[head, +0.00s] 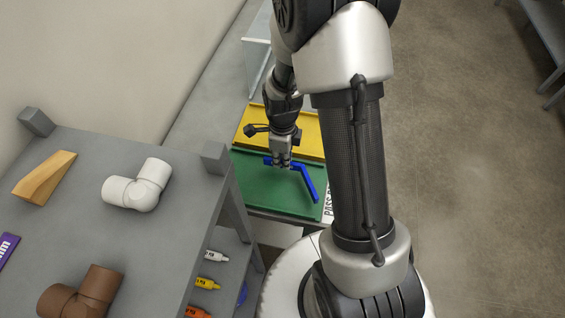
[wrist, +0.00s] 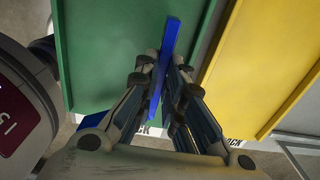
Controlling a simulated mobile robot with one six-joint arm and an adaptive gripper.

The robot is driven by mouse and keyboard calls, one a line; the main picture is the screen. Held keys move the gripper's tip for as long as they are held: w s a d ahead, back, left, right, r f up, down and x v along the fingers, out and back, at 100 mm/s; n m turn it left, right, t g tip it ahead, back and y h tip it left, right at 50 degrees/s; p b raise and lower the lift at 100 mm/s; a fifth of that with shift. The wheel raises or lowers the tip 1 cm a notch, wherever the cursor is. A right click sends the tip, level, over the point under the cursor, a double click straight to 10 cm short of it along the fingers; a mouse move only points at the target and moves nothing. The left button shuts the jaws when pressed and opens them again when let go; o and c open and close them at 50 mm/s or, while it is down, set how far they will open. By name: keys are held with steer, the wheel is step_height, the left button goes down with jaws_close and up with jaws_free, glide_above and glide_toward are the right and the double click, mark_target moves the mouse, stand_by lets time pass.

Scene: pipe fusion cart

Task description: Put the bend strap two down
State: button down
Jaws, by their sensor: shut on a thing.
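A blue bent strap (head: 309,184) is in the jaws of my gripper (head: 281,163), over the green tray (head: 262,193). In the head view one arm of the strap slopes down to the right, and its other end is partly hidden by the fingers. In the wrist view the strap (wrist: 171,38) shows as a narrow blue bar between the fingertips (wrist: 161,66), with the green tray (wrist: 105,45) behind it. I cannot tell whether the strap touches the tray.
A yellow tray (head: 300,136) lies beyond the green one. The grey cart (head: 150,222) at left has raised corner posts and carries a white elbow (head: 138,187), a brown elbow (head: 84,294) and a wooden wedge (head: 45,178). Several markers (head: 208,283) lie on its lower shelf. The green tray looks otherwise empty.

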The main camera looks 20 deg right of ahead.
steer(key=shift+f, duration=1.05)
steer(key=shift+f+b, duration=0.25)
steer(key=shift+b, duration=0.05)
steer(key=c, duration=1.7)
jaws_free()
steer(key=shift+r, duration=0.2)
